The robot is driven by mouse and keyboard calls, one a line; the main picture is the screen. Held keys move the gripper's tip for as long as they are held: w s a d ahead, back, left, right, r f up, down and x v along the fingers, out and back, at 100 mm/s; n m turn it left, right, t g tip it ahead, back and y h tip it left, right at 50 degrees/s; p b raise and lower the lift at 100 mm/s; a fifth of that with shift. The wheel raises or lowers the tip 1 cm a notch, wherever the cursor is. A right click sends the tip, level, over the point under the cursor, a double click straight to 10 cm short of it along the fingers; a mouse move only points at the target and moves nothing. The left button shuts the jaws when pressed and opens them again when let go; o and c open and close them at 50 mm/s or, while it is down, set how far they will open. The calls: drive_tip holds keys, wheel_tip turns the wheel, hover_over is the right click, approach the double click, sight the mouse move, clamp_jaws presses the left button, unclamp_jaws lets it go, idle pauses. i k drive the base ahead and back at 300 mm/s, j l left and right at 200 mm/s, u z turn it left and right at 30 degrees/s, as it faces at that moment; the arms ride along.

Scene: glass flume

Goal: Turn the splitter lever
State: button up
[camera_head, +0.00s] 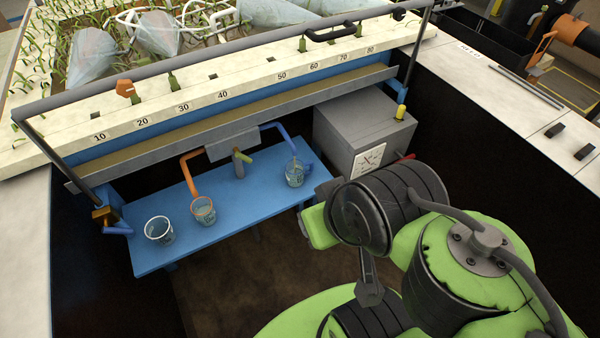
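The splitter (239,168) is a small grey fitting below the middle of the flume's front edge, under a grey plate (232,143). A short green lever (243,156) sits on it, pointing to the lower right. An orange pipe (188,172) bends down on the left and a blue pipe (284,138) on the right. My green and black arm fills the lower right, apart from the lever. I cannot make out my gripper's fingers.
A blue bench (150,262) below carries clear cups, one under the orange pipe (203,211), one under the blue pipe (294,173), another farther left (159,230). A grey box (352,128) with a dial stands right. A grey rail (230,54) runs above.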

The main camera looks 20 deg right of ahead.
sight(238, 154)
drive_tip(key=i+j+u, duration=0.5)
drive_tip(key=i+u, duration=0.2)
